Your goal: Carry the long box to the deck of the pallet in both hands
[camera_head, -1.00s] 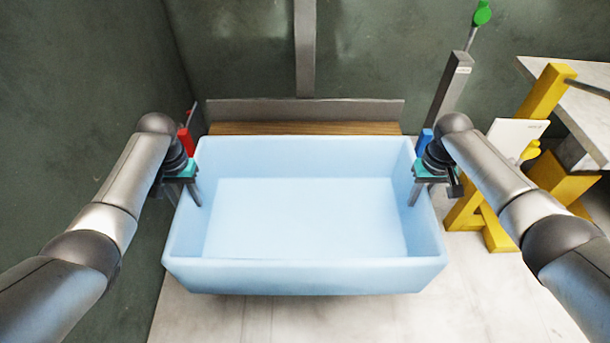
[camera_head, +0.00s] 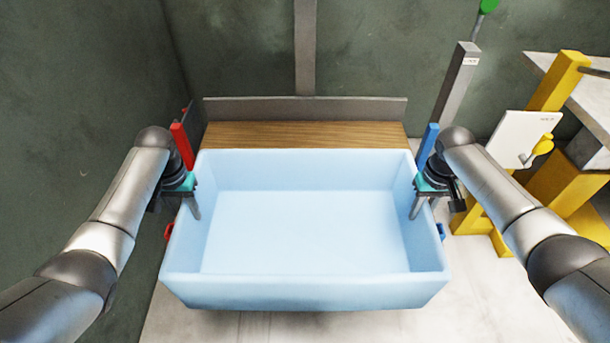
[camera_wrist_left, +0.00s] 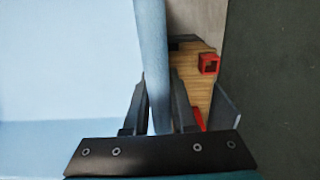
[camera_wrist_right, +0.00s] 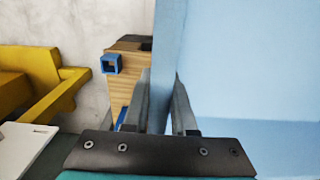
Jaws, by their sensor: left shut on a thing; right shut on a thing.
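The long box (camera_head: 300,293) is a light blue open tub, empty inside, in the middle of the head view. My left gripper (camera_head: 190,205) is shut on its left wall; the left wrist view shows that wall (camera_wrist_left: 152,60) between the fingers. My right gripper (camera_head: 421,205) is shut on its right wall, which stands between the fingers in the right wrist view (camera_wrist_right: 166,60). The box looks about level. Behind it lies a wooden deck (camera_head: 300,136), seemingly the pallet's, with its near part hidden by the box.
A grey board (camera_head: 300,109) stands along the deck's back edge. A red post (camera_head: 181,146) and a blue post (camera_head: 427,147) flank the deck. Yellow framing (camera_head: 556,85), a white panel (camera_head: 518,138) and a pale table are on the right. A dark wall is close on the left.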

